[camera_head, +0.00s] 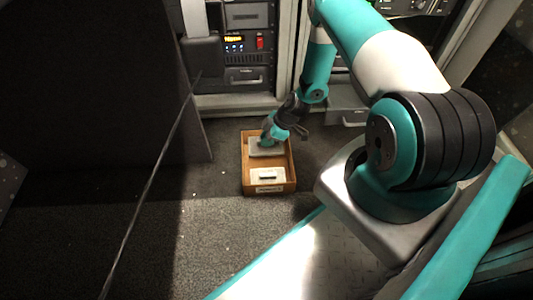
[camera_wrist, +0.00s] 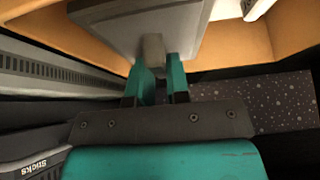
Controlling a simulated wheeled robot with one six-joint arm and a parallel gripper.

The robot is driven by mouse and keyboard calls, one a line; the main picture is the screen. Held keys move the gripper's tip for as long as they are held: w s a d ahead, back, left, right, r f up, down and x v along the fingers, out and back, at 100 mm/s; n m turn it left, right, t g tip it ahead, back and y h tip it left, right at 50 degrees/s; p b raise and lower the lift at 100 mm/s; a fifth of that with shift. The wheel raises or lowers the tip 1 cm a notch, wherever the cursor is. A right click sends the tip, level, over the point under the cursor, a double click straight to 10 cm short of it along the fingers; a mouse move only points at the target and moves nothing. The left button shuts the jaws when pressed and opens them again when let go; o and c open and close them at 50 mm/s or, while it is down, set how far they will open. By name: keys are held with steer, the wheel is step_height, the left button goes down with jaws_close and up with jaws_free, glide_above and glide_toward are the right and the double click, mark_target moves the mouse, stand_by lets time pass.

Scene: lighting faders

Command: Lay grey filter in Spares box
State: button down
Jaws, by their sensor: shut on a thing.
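The Spares box is an open wooden box (camera_head: 246,172) on the dark floor, with a label on its front wall; its orange-brown wall also shows in the wrist view (camera_wrist: 235,50). My gripper (camera_head: 268,140) reaches down into the far part of the box. In the wrist view my gripper (camera_wrist: 158,75) has its teal fingers shut on a small grey block on the grey filter (camera_wrist: 125,22), a flat square plate. The filter (camera_head: 258,151) is within the box walls; whether it touches the bottom is hard to tell.
A pale piece with a dark bar (camera_head: 267,175) lies in the near part of the box. Equipment racks (camera_head: 245,50) stand behind. A dark panel (camera_head: 100,80) stands at the left, and a thin cable (camera_head: 160,160) crosses in front of it. The carpet left of the box is clear.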

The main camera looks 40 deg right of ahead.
step_height(320, 180, down, 5)
steer(key=b, duration=0.3)
steer(key=shift+f, duration=0.2)
steer(key=shift+r, duration=0.1)
steer(key=c, duration=1.1)
jaws_free()
steer(key=p+v, duration=0.6)
steer(key=v, duration=0.5)
steer(key=shift+p, duration=0.3)
steer(key=shift+s+d+r, duration=0.15)
steer(key=shift+d+r, duration=0.1)
steer(key=shift+r, duration=0.2)
